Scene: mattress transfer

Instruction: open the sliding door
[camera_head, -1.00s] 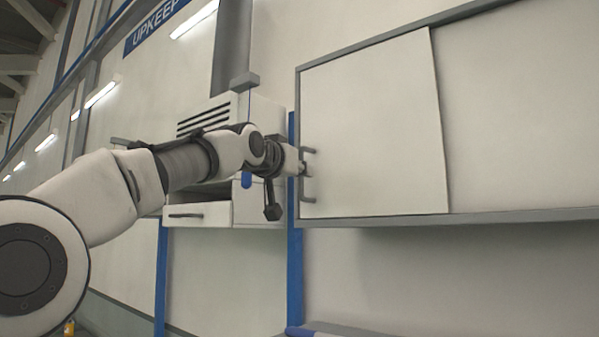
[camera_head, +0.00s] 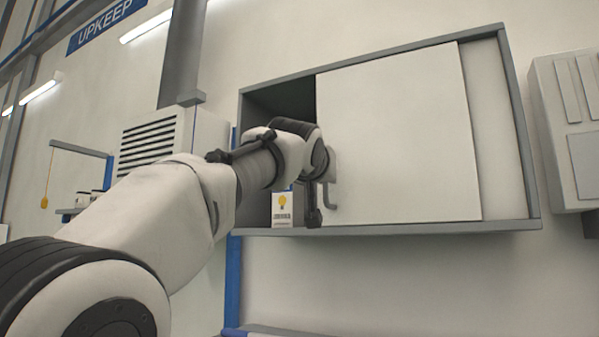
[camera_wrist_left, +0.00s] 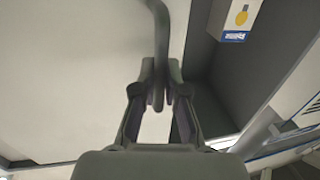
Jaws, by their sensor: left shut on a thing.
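The white sliding door (camera_head: 400,140) covers the middle and right of a grey-framed wall cabinet (camera_head: 420,231). The cabinet's left part is uncovered and shows a dark inside. The grey door handle (camera_head: 331,190) is at the door's left edge, partly hidden by my arm in the head view. In the left wrist view my left gripper (camera_wrist_left: 161,95) is shut on the handle (camera_wrist_left: 161,35), with one finger on each side of the bar. My right gripper is in neither view.
A small box with a yellow bulb picture (camera_head: 288,207) stands inside the uncovered left part; it also shows in the left wrist view (camera_wrist_left: 236,18). A vented white unit (camera_head: 160,140) hangs left of the cabinet. A grey panel box (camera_head: 570,130) is on the wall at right.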

